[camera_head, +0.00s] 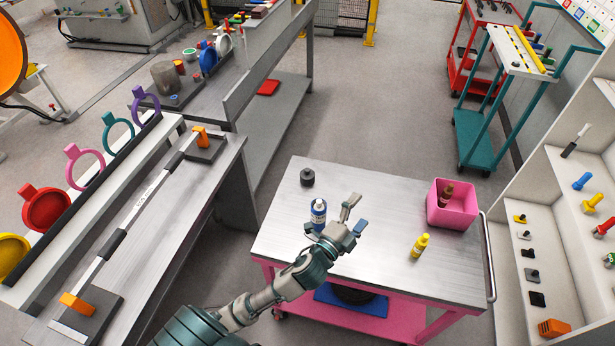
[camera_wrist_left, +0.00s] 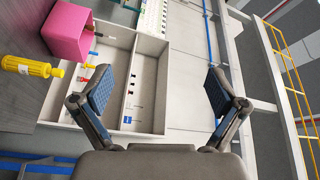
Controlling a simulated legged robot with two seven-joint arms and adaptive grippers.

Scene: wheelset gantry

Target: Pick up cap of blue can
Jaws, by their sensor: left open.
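The blue can (camera_head: 319,217) stands upright on the pink-framed metal cart. Its pale cap (camera_head: 319,204) is on top. My left gripper (camera_head: 355,213) is open and empty, just right of the can in the head view, and its forearm passes in front of the can's lower side. Whether it touches the can I cannot tell. In the left wrist view the gripper's two blue-padded fingers (camera_wrist_left: 158,90) are spread wide with nothing between them. The can and cap do not show there. My right gripper is not in view.
A black round object (camera_head: 307,177) stands behind the can on the cart top (camera_head: 370,190). A pink bin (camera_head: 453,213) holds a dark red bottle (camera_head: 446,195). A white shelf unit (camera_head: 512,190) borders the right side.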

